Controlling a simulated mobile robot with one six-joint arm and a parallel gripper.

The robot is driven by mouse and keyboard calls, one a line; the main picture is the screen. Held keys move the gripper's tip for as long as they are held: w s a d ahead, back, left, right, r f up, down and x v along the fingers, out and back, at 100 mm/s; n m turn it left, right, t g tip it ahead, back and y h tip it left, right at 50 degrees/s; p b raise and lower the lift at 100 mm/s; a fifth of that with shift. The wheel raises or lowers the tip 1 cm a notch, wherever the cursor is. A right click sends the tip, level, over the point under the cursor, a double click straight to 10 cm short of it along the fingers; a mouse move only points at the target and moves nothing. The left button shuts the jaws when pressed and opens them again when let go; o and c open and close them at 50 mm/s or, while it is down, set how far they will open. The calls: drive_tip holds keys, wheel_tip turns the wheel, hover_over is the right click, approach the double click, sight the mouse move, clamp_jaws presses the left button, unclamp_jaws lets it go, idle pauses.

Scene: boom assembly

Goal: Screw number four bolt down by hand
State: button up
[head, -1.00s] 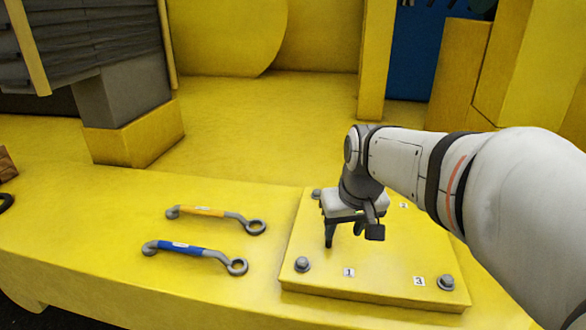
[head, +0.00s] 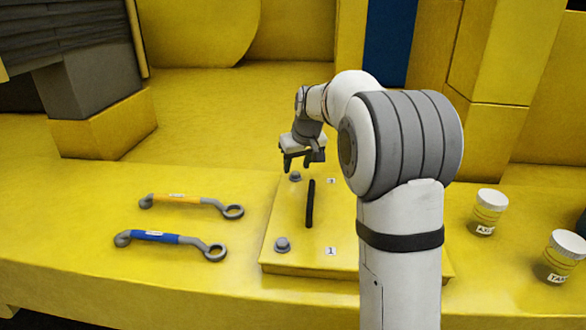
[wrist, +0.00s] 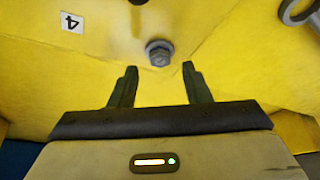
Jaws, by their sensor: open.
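The number four bolt (wrist: 160,52) is a grey hex head on the yellow plate (wrist: 105,50), near a label reading 4 (wrist: 71,22) in the wrist view. In the head view the same bolt (head: 295,177) stands at the plate's far left corner. My gripper (head: 299,166) is over that corner, close above the bolt. In the wrist view my open gripper (wrist: 160,68) has nothing between its fingers. The bolt head lies just beyond the fingertips, roughly centred between them. I cannot tell the exact height gap.
Bolt one (head: 282,244) sits at the plate's near left corner. A dark upright bar or slot (head: 310,203) shows mid-plate. An orange-handled wrench (head: 185,200) and a blue-handled wrench (head: 160,237) lie to the left. Jars (head: 488,212) stand right. My arm hides the plate's right side.

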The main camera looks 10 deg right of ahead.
drive_tip(key=shift+x, duration=1.05)
drive_tip(key=shift+c, duration=0.2)
drive_tip(key=c, duration=0.9)
drive_tip(key=shift+a, duration=0.3)
clamp_jaws()
drive_tip(key=shift+d, duration=0.25)
